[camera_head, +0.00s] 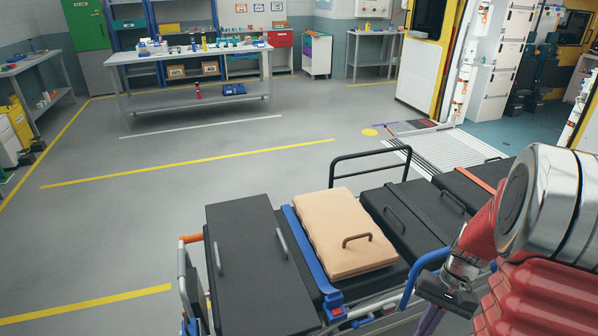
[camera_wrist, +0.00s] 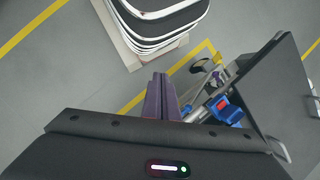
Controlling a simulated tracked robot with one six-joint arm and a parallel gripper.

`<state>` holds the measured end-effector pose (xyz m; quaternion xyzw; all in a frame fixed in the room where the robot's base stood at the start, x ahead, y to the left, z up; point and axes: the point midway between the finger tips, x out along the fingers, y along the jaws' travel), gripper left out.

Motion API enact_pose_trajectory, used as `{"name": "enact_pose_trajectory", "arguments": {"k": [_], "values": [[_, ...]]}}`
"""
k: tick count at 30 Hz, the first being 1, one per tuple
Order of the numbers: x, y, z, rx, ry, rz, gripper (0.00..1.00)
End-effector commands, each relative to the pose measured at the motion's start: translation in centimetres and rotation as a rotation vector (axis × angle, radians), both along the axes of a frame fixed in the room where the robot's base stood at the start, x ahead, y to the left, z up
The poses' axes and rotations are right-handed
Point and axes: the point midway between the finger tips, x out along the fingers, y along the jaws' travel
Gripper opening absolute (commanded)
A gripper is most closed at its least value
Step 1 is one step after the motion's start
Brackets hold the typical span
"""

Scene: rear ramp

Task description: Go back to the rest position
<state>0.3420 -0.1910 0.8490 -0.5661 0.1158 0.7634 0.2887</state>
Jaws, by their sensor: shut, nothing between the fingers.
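My gripper (camera_head: 430,321) is at the lower right of the head view, beside the right part of the stretcher; its purple fingers run down out of the picture. In the wrist view its purple fingers (camera_wrist: 161,97) are together with nothing between them. The stretcher (camera_head: 240,262) has black pads with handles. A tan pad (camera_head: 343,225) with a brown handle lies on its middle, beside a blue strap (camera_head: 306,254) with a red buckle. In the wrist view, a black pad (camera_wrist: 270,95) and a blue and red buckle (camera_wrist: 226,107) show right of the fingers.
A grey workbench (camera_head: 190,58) with small items stands at the back left. A metal ramp (camera_head: 445,147) leads to an open vehicle at the upper right. The grey floor between bench and stretcher is clear. A white-edged dark stacked object (camera_wrist: 155,22) tops the wrist view.

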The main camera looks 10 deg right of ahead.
Motion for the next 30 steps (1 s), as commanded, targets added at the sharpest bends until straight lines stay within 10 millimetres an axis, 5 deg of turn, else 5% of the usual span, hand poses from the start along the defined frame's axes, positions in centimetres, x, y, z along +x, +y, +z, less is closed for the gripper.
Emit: {"name": "enact_pose_trajectory", "arguments": {"k": [30], "values": [[-1.5, 9.9, 13.7, -0.318, -0.346, 0.246, 0.0]]}}
